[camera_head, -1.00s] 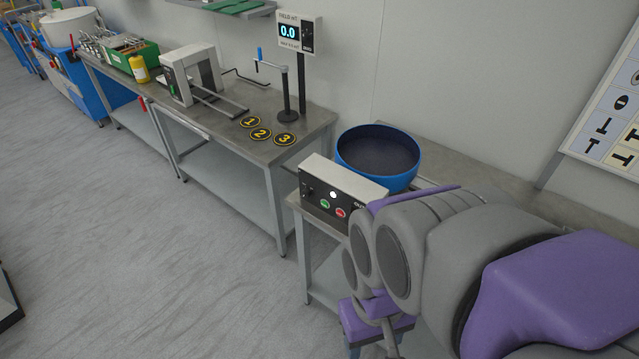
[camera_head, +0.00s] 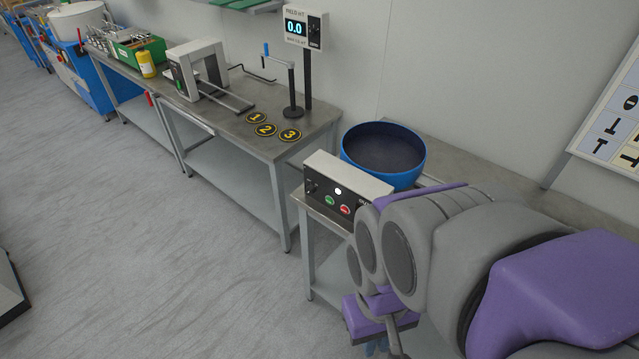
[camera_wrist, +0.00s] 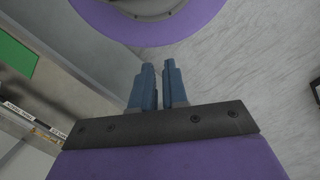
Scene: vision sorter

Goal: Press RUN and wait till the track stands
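A control box (camera_head: 346,176) stands on the near bench, with a green button (camera_head: 329,201), a red button (camera_head: 346,210) and a lit white lamp (camera_head: 338,191) on its front. Which button is RUN is too small to read. A blue bowl (camera_head: 423,160) stands behind the box; any track beside it is mostly hidden by my arm. My gripper (camera_head: 376,347) hangs low in front of the bench, pointing down, apart from the buttons. In the wrist view its blue fingers (camera_wrist: 159,66) are nearly together, with a narrow empty gap.
The bench to the left holds a grey arch with rails (camera_head: 238,101), a crank stand (camera_head: 293,108), a display reading 0.0 (camera_head: 296,28) and numbered discs (camera_head: 265,130). A yellow bottle (camera_head: 147,65) stands farther left. A symbol board (camera_head: 612,125) is at right.

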